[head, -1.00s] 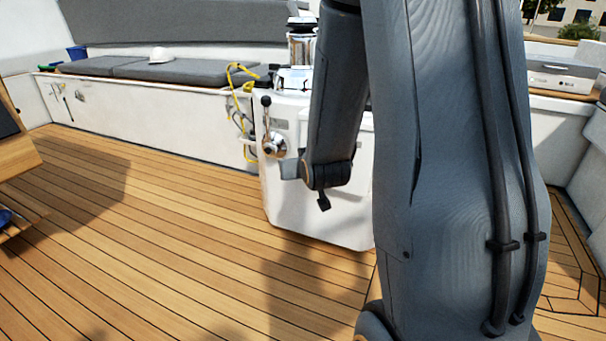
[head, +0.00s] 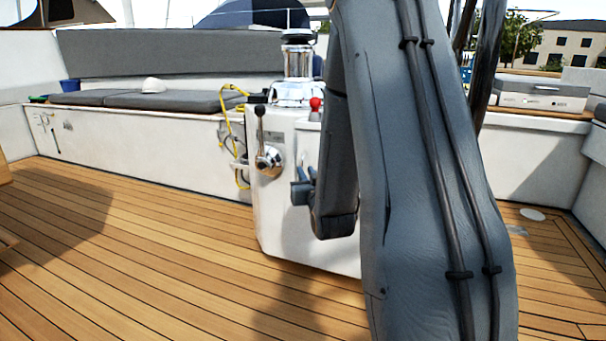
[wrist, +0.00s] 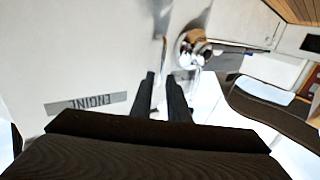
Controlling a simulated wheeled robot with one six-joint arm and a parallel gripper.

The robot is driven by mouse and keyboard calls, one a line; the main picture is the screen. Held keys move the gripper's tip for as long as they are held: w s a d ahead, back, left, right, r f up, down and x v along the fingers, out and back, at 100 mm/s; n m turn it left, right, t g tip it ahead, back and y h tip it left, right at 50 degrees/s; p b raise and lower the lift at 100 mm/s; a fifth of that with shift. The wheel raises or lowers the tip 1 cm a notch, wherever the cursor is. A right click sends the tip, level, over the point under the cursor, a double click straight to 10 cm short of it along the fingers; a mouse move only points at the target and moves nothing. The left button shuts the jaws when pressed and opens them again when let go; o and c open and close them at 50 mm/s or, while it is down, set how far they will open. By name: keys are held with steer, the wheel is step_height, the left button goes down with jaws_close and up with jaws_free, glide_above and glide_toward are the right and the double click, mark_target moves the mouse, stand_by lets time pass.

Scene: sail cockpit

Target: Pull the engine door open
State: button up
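A label reading ENGINE (wrist: 88,103) shows upside down on a white panel (wrist: 70,50) in the wrist view. I cannot make out the engine door's edges or a handle. In the head view the white console (head: 285,232) stands at the middle, and my forearm hides its right part. My gripper (head: 299,188) is by the console's front, below the chrome lever. In the wrist view my gripper's two dark fingers (wrist: 160,95) are slightly apart, with nothing seen held between them. Whether they touch the panel is unclear.
A chrome lever (head: 268,158) with a black knob sticks out of the console near my gripper. A yellow rope (head: 228,120) hangs at its left. A cushioned bench (head: 110,98) runs behind. The wooden deck (head: 130,240) at left is clear.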

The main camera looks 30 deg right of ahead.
mark_target(303, 167)
steer(key=shift+b+x, duration=0.55)
steer(key=shift+x, duration=1.4)
jaws_close()
